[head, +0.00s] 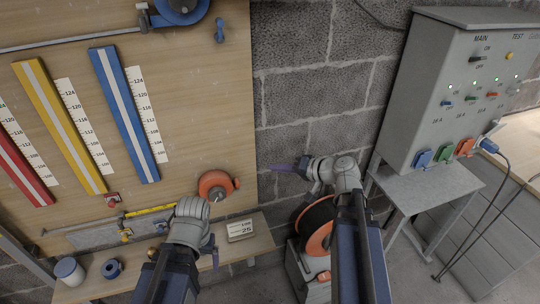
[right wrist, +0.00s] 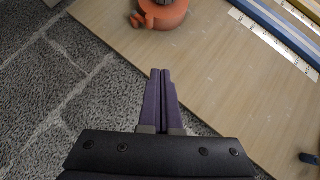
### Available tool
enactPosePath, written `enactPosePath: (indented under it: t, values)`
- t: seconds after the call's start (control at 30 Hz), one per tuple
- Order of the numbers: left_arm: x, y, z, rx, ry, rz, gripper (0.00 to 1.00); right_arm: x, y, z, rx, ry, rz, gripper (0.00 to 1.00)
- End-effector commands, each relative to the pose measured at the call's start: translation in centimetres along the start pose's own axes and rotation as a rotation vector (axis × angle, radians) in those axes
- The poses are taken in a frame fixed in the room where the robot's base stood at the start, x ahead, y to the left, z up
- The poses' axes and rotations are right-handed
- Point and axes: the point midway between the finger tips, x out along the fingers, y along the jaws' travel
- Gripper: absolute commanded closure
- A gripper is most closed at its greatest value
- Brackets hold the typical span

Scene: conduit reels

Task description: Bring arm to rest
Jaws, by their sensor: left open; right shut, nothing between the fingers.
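My right gripper (head: 285,167) is raised in front of the block wall, to the right of the wooden board, with its fingers pointing left. In the right wrist view its two purple fingers (right wrist: 161,100) are pressed together with nothing between them. My left gripper (head: 209,245) is low in front of the board's lower edge, mostly hidden behind its own wrist; it is open, and I see nothing held in it.
An orange reel (head: 216,186) hangs on the wooden board (head: 200,110), between the grippers. A large orange and black reel (head: 318,236) stands beyond my right arm. A grey control box (head: 425,80) with sockets is at right. A narrow shelf (head: 262,244) holds a small display (head: 240,230).

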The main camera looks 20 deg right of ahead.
Motion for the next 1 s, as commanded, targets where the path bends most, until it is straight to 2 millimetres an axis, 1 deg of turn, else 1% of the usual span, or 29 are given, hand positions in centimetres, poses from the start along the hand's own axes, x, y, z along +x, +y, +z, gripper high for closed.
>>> enactPosePath:
  t: [0.1, 0.17, 0.27, 0.37, 0.4, 0.47, 0.5, 0.6, 0.7, 0.8, 0.9, 1.0]
  values:
    - [0.0, 0.0, 0.0, 0.0, 0.0, 0.0, 0.1, 0.0, 0.0, 0.0, -0.001, -0.001, 0.0, 1.0]
    - [-0.1, 0.0, 0.0, 0.0, 0.0, 0.0, 0.1, 0.3, -0.2, 0.4, -0.006, -0.015, 0.007, 1.0]
    - [-0.6, -0.1, 0.0, 0.0, 0.0, 0.0, 0.1, 1.6, -0.9, 2.7, -0.038, -0.097, 0.042, 1.0]
    - [-1.3, -0.1, 0.1, 0.0, 0.0, 0.0, 0.1, 3.6, -1.8, 7.3, -0.105, -0.253, 0.126, 1.0]
    - [-1.7, -0.2, 0.1, 0.0, 0.0, 0.0, 0.1, 4.2, -2.1, 9.4, -0.14, -0.326, 0.172, 1.0]
    - [-2.2, -0.2, 0.1, 0.0, 0.0, 0.0, 0.1, 4.9, -2.4, 12.7, -0.197, -0.436, 0.247, 1.0]
    - [-2.5, -0.2, 0.1, 0.0, 0.0, 0.0, 0.1, 5.0, -2.4, 14.6, -0.236, -0.503, 0.301, 1.0]
    - [-3.2, -0.3, 0.2, 0.0, 0.0, 0.0, 0.1, 4.8, -2.5, 18.7, -0.339, -0.651, 0.443, 1.0]
    - [-3.9, -0.4, 0.2, 0.0, 0.0, 0.0, 0.1, 3.9, -2.5, 21.6, -0.439, -0.76, 0.585, 1.0]
    - [-4.4, -0.4, 0.3, 0.0, 0.0, 0.0, 0.1, 2.7, -2.6, 23.2, -0.528, -0.83, 0.711, 1.0]
    - [-4.7, -0.5, 0.3, 0.0, 0.0, 0.0, 0.1, 1.8, -2.7, 24.0, -0.596, -0.865, 0.809, 1.0]
    - [-4.9, -0.5, 0.3, 0.0, 0.0, 0.0, 0.1, 1.2, -2.9, 24.3, -0.638, -0.882, 0.871, 1.0]
